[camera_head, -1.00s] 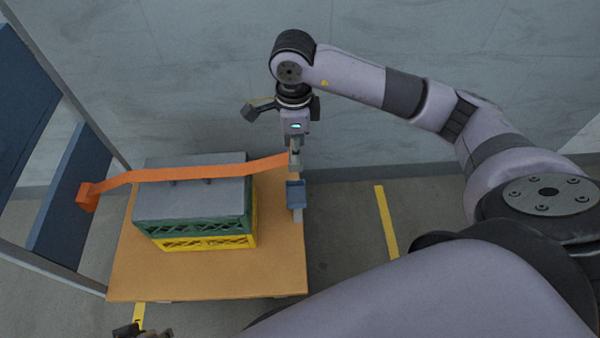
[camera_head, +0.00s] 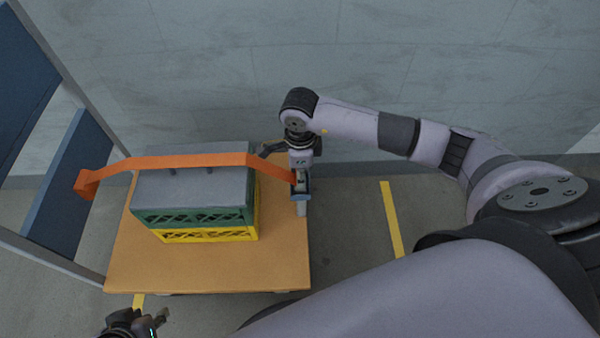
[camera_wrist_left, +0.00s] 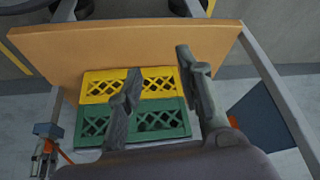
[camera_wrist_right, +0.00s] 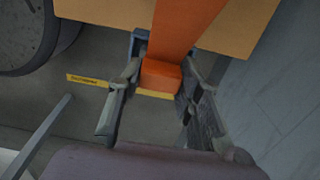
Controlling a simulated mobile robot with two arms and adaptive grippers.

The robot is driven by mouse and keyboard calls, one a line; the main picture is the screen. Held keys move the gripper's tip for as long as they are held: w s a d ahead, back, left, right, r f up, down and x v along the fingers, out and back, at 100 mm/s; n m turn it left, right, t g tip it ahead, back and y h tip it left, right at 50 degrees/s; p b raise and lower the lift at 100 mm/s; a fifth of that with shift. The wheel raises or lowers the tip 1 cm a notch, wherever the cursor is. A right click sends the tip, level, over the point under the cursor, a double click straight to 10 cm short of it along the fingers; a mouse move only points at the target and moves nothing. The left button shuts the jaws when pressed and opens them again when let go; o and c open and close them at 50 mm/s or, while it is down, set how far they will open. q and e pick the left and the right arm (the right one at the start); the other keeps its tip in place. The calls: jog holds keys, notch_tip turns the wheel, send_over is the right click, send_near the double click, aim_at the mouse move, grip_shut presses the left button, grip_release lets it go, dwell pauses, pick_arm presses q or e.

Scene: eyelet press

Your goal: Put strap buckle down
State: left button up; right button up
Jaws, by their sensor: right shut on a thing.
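The orange strap (camera_head: 195,168) runs across the grey lid (camera_head: 195,190) of the stacked crates. Its right end carries an orange block-shaped buckle (camera_wrist_right: 160,76). My right gripper (camera_head: 300,180) is shut on the buckle, low beside the platform's right edge, at a blue-grey fitting (camera_head: 302,193). In the right wrist view the fingers (camera_wrist_right: 160,85) flank the buckle; its contact with the fitting is unclear. The strap's other end is an orange block (camera_head: 84,184) at the left. My left gripper (camera_head: 138,322) is at the bottom left; its fingers (camera_wrist_left: 160,85) stand apart and empty in the left wrist view.
The green crate (camera_head: 190,217) sits on a yellow crate (camera_head: 210,235) on the tan platform (camera_head: 210,276). Blue panels on a grey frame (camera_head: 70,185) stand at the left. A wall (camera_head: 450,80) is behind. Floor with a yellow stripe (camera_head: 391,220) is open at the right.

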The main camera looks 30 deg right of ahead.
jog(key=shift+f, duration=0.1)
pick_arm(q)
jog(key=shift+w+d+r+t, duration=0.15)
jog(key=shift+w+t, duration=0.15)
jog(key=shift+w, duration=0.2)
pick_arm(e)
jog(key=o, duration=1.2)
jog(key=shift+o, duration=0.2)
